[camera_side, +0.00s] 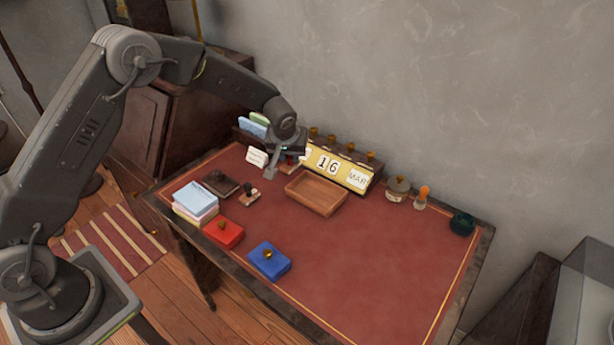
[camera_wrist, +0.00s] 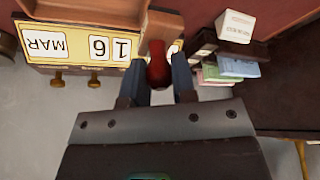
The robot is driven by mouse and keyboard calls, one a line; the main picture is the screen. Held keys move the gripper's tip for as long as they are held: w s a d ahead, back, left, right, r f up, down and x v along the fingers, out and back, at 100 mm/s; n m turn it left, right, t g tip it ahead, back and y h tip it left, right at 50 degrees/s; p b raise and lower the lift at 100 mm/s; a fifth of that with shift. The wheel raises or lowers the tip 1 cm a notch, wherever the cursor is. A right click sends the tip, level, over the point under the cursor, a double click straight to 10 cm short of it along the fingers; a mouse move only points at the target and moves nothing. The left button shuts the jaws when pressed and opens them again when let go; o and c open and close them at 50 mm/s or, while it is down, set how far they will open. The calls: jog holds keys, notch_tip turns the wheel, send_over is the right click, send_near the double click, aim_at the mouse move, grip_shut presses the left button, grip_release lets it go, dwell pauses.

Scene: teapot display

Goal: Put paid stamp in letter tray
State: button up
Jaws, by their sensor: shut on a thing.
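My gripper (camera_side: 278,170) is over the back left part of the desk, left of the wooden letter tray. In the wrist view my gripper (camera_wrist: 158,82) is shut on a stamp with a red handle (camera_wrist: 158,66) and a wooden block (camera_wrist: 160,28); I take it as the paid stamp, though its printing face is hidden. In the side view the stamp is mostly hidden by the fingers. The shallow letter tray (camera_side: 316,208) stands empty in front of the calendar. A corner of it shows at the wrist view's upper left (camera_wrist: 8,42).
A yellow calendar (camera_side: 338,167) stands behind the tray. A dark-handled stamp (camera_side: 249,196), red box (camera_side: 224,233) and blue box (camera_side: 269,261) sit in front. The desk's right front is clear.

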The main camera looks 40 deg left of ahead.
jog(key=d+f, duration=0.1)
jog(key=w+d, duration=0.1)
jog(key=w+d+f, duration=0.1)
jog(key=shift+d+f, duration=0.35)
jog(key=shift+d, duration=0.05)
jog(key=shift+f, duration=1.95)
jog(key=shift+f, duration=0.1)
jog(key=o, duration=0.9)
jog(key=shift+o, duration=0.2)
jog(key=shift+r, duration=0.25)
jog(key=v, duration=1.2)
